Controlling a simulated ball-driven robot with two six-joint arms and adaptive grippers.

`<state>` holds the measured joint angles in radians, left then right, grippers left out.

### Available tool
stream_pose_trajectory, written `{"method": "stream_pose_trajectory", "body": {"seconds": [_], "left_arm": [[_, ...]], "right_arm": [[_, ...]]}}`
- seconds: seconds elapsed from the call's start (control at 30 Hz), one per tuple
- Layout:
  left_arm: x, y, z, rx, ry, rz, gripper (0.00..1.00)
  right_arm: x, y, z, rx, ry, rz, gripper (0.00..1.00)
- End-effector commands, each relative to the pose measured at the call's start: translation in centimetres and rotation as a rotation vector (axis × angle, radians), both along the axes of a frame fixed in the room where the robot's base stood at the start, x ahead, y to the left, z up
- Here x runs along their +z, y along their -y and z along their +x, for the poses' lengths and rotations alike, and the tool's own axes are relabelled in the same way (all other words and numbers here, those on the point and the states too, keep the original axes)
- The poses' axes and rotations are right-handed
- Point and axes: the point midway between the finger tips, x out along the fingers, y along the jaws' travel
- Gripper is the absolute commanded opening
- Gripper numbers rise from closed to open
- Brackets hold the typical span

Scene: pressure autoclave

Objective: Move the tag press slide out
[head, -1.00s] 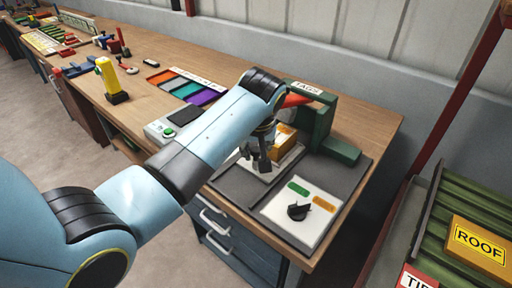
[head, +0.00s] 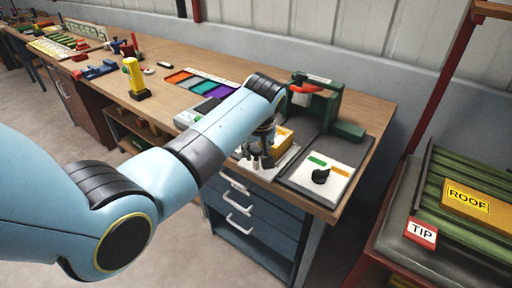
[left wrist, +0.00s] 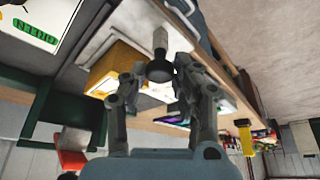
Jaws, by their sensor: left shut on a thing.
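The tag press is a dark green frame (head: 322,100) with a red lever (head: 303,88) near the back of the bench. Its slide is a pale plate (head: 287,159) carrying a yellow block (head: 282,138), standing out in front of the frame towards the bench's front edge. My left gripper (head: 262,158) is at the slide's front end, shut on its dark knob. In the left wrist view the round black knob (left wrist: 160,70) sits between the fingers, with the yellow block (left wrist: 112,68) beside it. My arm hides part of the slide. My right gripper is not in view.
A white panel (head: 335,172) with a black dial lies right of the slide. Coloured strips (head: 200,84) and a yellow tool (head: 135,78) are further left on the bench. A rack with ROOF (head: 467,201) and TIP (head: 421,233) labels stands at the right.

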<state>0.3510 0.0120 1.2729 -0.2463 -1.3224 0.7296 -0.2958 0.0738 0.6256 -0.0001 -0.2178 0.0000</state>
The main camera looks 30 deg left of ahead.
Motion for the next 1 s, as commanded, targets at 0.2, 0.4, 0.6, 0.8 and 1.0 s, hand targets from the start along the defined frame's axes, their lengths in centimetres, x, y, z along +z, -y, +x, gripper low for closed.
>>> {"method": "stream_pose_trajectory", "body": {"seconds": [0.2, 0.4, 0.6, 0.8, 1.0], "left_arm": [[-0.4, -0.1, -0.3, 0.001, -0.01, 0.002, 0.4], [-0.2, -0.1, -0.2, 0.001, -0.006, 0.001, 0.51], [0.1, 0.1, -0.2, 0.0, -0.002, 0.001, 0.51], [3.0, 0.8, -1.1, 0.0, -0.001, -0.001, 0.51], [7.2, 2.0, -2.4, 0.001, 0.0, 0.0, 0.51]], "right_arm": [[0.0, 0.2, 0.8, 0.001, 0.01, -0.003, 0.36], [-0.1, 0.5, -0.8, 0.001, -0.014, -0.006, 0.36], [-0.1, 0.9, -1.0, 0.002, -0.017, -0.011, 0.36], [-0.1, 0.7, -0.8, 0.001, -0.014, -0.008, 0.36], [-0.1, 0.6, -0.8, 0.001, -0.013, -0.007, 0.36]]}}
